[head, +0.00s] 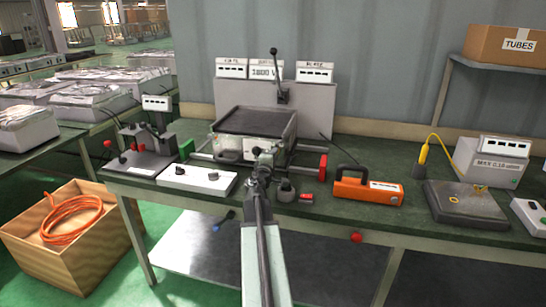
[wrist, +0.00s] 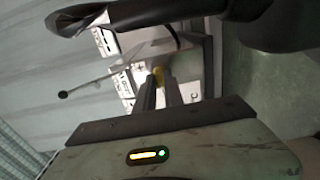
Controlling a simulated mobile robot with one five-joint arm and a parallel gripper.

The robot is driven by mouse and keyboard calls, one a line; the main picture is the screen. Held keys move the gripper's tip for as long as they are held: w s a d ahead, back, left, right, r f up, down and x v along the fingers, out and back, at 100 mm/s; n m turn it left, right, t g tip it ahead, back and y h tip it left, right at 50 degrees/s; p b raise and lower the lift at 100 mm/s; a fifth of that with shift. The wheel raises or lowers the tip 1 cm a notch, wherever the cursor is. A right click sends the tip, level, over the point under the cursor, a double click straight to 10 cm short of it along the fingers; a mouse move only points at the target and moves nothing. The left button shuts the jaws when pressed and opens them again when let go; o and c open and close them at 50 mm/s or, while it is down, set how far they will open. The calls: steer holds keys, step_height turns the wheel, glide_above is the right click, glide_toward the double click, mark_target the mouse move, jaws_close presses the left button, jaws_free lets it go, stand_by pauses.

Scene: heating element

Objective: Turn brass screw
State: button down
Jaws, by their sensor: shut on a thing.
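My gripper (head: 262,155) is at the front of the bench machine, just before its black tray (head: 262,122). In the wrist view my gripper (wrist: 159,82) has its two fingers close together, with a small brass-yellow piece, which looks like the brass screw (wrist: 157,75), between the tips. The gripper is shut on it. In the head view my arm and gripper hide the screw. How far the screw is turned cannot be told.
A white switch box (head: 197,180) stands left of my arm. An orange handled tool (head: 368,190) and a red knob (head: 323,167) are to the right. A tall black-knobbed lever (head: 278,75) rises behind the tray. The bench's front edge is below my arm.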

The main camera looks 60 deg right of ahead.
steer(key=shift+d+r, duration=0.25)
steer(key=shift+d, duration=0.2)
steer(key=c, duration=1.4)
jaws_free()
steer(key=shift+c, duration=0.2)
steer(key=v, duration=0.8)
steer(key=shift+a+f, duration=0.2)
steer(key=shift+a, duration=0.1)
